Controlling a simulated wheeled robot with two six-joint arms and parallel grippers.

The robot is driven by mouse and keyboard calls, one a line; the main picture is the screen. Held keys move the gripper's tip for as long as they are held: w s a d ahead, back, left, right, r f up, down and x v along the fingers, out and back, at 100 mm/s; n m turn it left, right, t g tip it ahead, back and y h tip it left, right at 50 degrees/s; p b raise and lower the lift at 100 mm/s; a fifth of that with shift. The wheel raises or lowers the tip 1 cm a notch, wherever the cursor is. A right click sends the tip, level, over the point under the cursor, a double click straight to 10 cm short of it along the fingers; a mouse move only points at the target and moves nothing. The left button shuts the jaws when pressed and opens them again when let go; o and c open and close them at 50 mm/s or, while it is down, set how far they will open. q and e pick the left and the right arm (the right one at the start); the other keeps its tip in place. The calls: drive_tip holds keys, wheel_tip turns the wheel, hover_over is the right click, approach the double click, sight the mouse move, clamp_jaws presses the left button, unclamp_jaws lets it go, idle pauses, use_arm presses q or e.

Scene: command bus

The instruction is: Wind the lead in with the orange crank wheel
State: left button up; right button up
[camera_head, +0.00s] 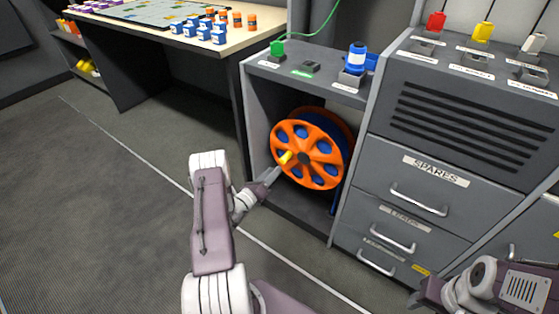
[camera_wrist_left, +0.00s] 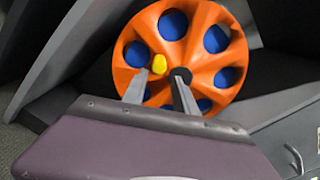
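The orange crank wheel (camera_head: 318,172) is on the front of a blue reel inside an open cabinet bay. It has round holes showing blue, a dark hub and a yellow knob (camera_head: 285,158) left of the hub. My left gripper (camera_head: 273,175) is at the wheel's lower left, close to the knob. In the left wrist view my left gripper (camera_wrist_left: 160,84) has its fingers apart, and the yellow knob (camera_wrist_left: 158,64) shows just beyond the tips, nearer the left finger. Contact cannot be told. My right gripper (camera_head: 418,298) is at the lower right, its fingers mostly unclear. A green lead (camera_head: 325,22) rises from a green plug (camera_head: 277,47).
The grey bay walls (camera_head: 257,125) closely surround the reel. A blue connector (camera_head: 356,60) stands on top. A drawer cabinet (camera_head: 430,145) with projecting handles is to the right. A table (camera_head: 240,45) with blue and orange pieces is at back left. The left floor is clear.

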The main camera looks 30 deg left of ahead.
sight(282, 162)
use_arm(q)
drive_tip(key=w+b, duration=0.2)
drive_tip(key=w, duration=0.2)
drive_tip(key=w+b, duration=0.3)
drive_tip(key=w, duration=0.1)
drive_tip(key=shift+d+f, duration=0.2)
drive_tip(key=shift+w+r, duration=0.2)
drive_tip(key=shift+w, duration=0.3)
clamp_jaws()
drive_tip(key=shift+f, duration=0.1)
idle(0.5)
